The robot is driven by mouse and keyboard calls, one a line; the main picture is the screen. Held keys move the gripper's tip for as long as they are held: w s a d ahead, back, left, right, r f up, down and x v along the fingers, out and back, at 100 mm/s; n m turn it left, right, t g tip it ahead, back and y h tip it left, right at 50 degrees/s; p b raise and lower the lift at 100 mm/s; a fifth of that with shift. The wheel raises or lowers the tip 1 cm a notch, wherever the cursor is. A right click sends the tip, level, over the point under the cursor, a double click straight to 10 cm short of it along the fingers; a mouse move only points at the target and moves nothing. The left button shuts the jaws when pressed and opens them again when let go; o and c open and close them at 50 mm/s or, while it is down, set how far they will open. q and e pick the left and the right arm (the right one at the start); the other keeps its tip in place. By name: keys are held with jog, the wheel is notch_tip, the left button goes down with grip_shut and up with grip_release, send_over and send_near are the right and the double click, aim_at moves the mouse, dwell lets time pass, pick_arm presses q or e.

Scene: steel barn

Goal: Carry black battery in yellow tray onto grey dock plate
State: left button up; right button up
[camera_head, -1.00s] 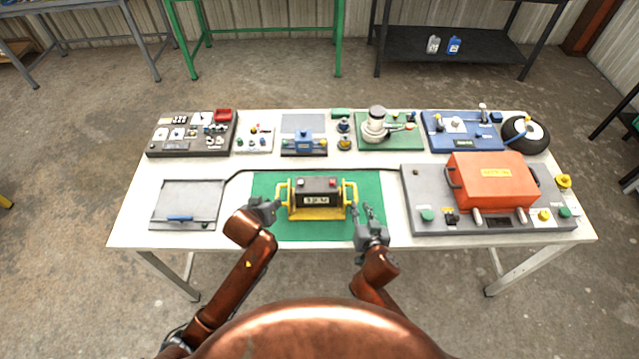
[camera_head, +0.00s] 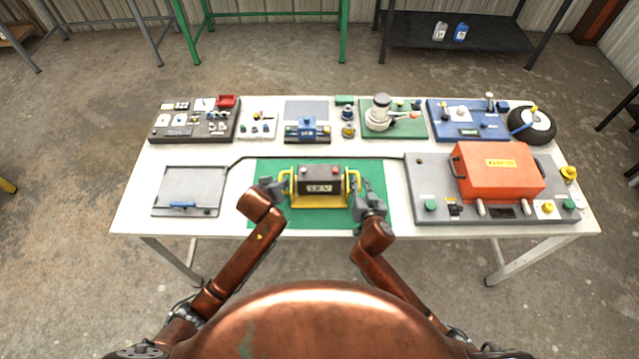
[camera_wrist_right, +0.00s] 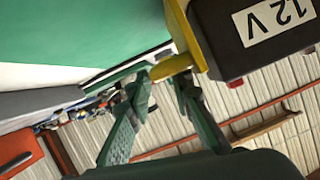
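The black battery (camera_head: 319,174), marked 12V, sits in the yellow tray (camera_head: 318,201) on the green mat (camera_head: 305,222). The battery also shows in the right wrist view (camera_wrist_right: 240,50). The grey dock plate (camera_head: 190,188) lies to the left, with a blue bar at its front edge. My left gripper (camera_head: 274,188) is at the tray's left handle; its finger gap is too small to judge. My right gripper (camera_head: 362,194) is at the right handle. In the right wrist view its fingers (camera_wrist_right: 158,88) stand apart, with the yellow handle (camera_wrist_right: 172,67) at their tips.
A grey board with an orange case (camera_head: 500,172) fills the right of the table. Control panels (camera_head: 195,122), a blue vise (camera_head: 307,131) and other fixtures line the back. A black cable runs behind the mat. White tabletop is bare between mat and dock plate.

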pick_arm(q)
jog(key=shift+w+d+f, duration=0.1)
jog(key=shift+w+f, duration=0.4)
pick_arm(e)
jog(key=shift+w+f, duration=0.25)
jog(key=shift+w, duration=0.45)
jog(key=shift+c, duration=0.2)
pick_arm(q)
grip_shut()
pick_arm(e)
grip_shut()
pick_arm(q)
jog(key=shift+w+r, duration=0.1)
jog(key=shift+r, duration=0.15)
pick_arm(e)
jog(key=shift+r, duration=0.2)
